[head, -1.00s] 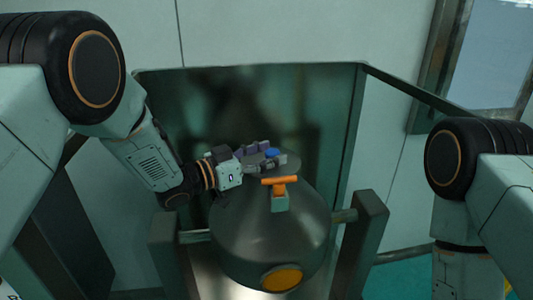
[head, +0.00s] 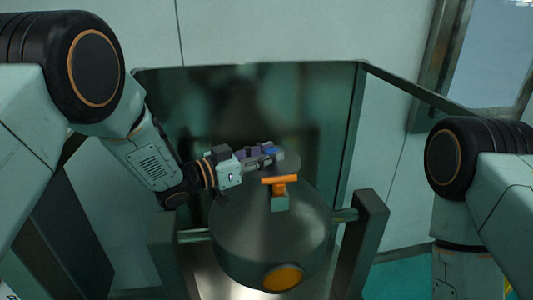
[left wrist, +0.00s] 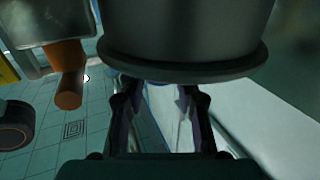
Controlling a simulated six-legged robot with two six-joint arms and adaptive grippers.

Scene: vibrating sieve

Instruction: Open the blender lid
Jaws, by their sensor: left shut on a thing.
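The blender is a dark grey rounded vessel (head: 240,235) with a flat round grey lid (head: 292,163) on top. The lid appears seated on the vessel. An orange T-shaped latch handle (head: 280,180) sits on a green-grey block at the lid's front edge; an orange handle also shows in the left wrist view (left wrist: 68,88). The left wrist view shows both fingers (left wrist: 160,95) below a large dark rounded body. My right gripper is out of view.
The vessel hangs between two dark uprights, with one post (head: 365,225) at its right. A dark green panel (head: 330,110) stands behind it. A round orange-yellow port (head: 282,278) is on the vessel's front. A frame rail runs toward the upper right.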

